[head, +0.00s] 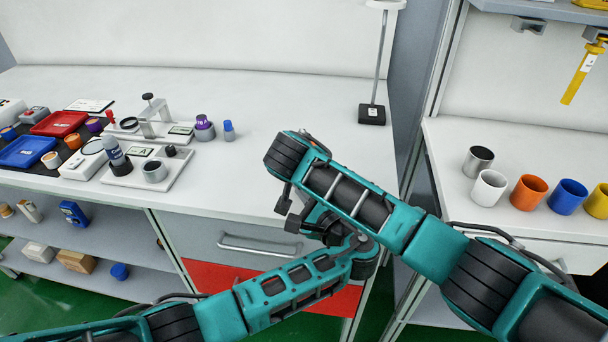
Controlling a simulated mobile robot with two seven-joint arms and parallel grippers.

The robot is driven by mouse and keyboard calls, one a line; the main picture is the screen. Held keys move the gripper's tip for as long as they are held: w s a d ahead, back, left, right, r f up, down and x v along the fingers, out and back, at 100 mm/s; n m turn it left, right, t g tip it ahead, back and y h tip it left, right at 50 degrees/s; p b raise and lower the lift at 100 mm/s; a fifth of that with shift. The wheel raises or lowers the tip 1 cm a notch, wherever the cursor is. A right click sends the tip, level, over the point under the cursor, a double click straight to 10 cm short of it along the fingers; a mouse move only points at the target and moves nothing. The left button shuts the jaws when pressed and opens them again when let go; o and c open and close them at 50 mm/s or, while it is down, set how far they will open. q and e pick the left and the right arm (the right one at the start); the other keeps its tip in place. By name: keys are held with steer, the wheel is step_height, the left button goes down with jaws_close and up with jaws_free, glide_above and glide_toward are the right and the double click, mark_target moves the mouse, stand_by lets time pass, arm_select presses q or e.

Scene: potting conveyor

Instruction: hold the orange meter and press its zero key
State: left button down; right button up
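I cannot make out the orange meter or its zero key in the head view; my crossed arms may hide it. My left arm comes in from the lower left and ends beneath my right arm, in front of the drawer cabinet. My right arm reaches in from the lower right across it, over the bench's front edge. Dark finger-like pieces show just below the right arm's far end. I cannot tell which gripper they belong to or whether they hold anything. The gripper tips are largely hidden by the arm links.
The white bench (270,100) is clear at its middle and back. A red tray (60,123), a blue tray (26,151) and a small fixture (153,171) stand at left. A black-based stand (372,114) is at the back right. Several cups, one orange (528,192), stand on the right counter.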

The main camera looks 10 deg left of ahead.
arm_select(q)
steer(key=shift+w+a+r, duration=0.15)
steer(key=shift+w+r, duration=0.2)
steer(key=shift+w, duration=0.15)
arm_select(e)
steer(key=shift+s+r, duration=0.3)
stand_by(0.7)
arm_select(q)
steer(key=shift+s+f, duration=0.15)
steer(key=shift+s, duration=0.1)
arm_select(e)
steer(key=shift+w+f, duration=0.2)
steer(key=shift+w, duration=0.1)
arm_select(q)
steer(key=shift+s+f, duration=0.1)
steer(key=shift+s, duration=0.2)
steer(key=shift+s+f, duration=0.1)
steer(key=shift+s, duration=2.3)
arm_select(e)
steer(key=o, duration=1)
steer(key=shift+f, duration=0.1)
steer(key=shift+s, duration=0.1)
